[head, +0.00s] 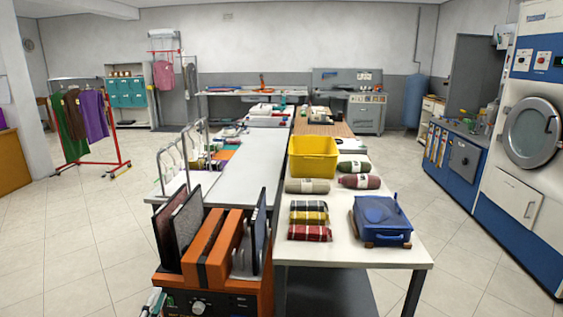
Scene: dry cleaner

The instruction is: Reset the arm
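Only a small part of what looks like my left gripper (151,302) shows at the bottom edge of the head view. It is beside the left side of the orange machine (213,255), and I cannot tell whether it touches it. Its fingers are too small and cut off to tell whether they are open or shut. My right gripper is not in view.
A white table (345,253) carries a yellow bin (313,157), a blue case (381,219), folded plaid cloths (309,219) and several rolls. A garment rack (88,125) stands left, a large washer (528,140) right. The floor at left is clear.

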